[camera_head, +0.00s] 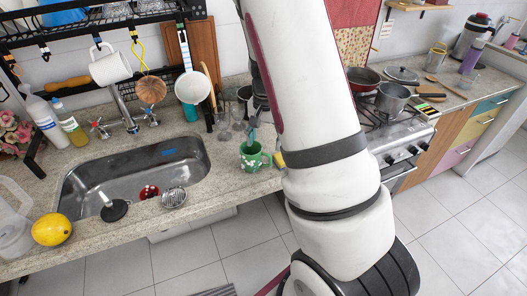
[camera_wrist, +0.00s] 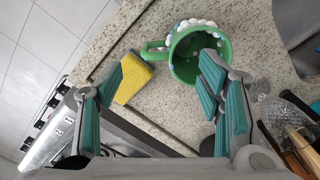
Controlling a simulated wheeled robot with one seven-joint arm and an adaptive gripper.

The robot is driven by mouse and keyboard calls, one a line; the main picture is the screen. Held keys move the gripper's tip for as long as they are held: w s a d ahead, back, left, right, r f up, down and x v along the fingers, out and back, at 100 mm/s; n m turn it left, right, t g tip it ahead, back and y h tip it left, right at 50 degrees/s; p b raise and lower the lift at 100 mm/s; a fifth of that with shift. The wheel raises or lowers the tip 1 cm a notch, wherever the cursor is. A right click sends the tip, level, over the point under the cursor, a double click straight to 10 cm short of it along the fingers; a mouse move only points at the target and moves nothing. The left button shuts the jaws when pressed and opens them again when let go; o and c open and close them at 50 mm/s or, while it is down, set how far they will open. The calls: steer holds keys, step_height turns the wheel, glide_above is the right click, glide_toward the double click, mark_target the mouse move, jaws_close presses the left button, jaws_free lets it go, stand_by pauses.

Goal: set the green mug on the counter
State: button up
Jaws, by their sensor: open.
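The green mug (camera_head: 250,163) with white dots stands upright on the speckled counter (camera_head: 228,183), right of the sink and near the front edge. In the wrist view, I look into the open mug (camera_wrist: 186,68), and its handle points left. My gripper (camera_wrist: 163,70) is open, with teal finger pads apart and nothing held between them. The right finger overlaps the mug's lower right rim in that view; I cannot tell whether they touch. In the head view, my gripper (camera_head: 252,138) is just above the mug, partly hidden by my arm.
A yellow sponge (camera_wrist: 133,79) lies beside the mug, near the left finger. Clear glasses (camera_head: 224,127) and utensils stand behind the mug. The steel sink (camera_head: 95,182) is left, the overhead rack (camera_head: 85,33) above it. The stove (camera_head: 398,130) is right.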

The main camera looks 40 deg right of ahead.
steer(key=s+a+r+n+t+y, duration=0.1)
steer(key=s+a+r+n, duration=0.2)
steer(key=a+r, duration=0.45)
steer(key=s+a+r+n+t, duration=0.2)
steer(key=a+r, duration=0.3)
steer(key=r, duration=0.6)
steer(key=s+a+r+n+t, duration=0.1)
steer(key=s+a+r+n, duration=0.2)
steer(key=s, duration=0.3)
steer(key=s+a+r+n+t+h, duration=0.1)
steer(key=s+a+r+n, duration=0.3)
steer(key=s, duration=0.3)
steer(key=shift+a+t, duration=0.3)
steer(key=shift+a, duration=0.15)
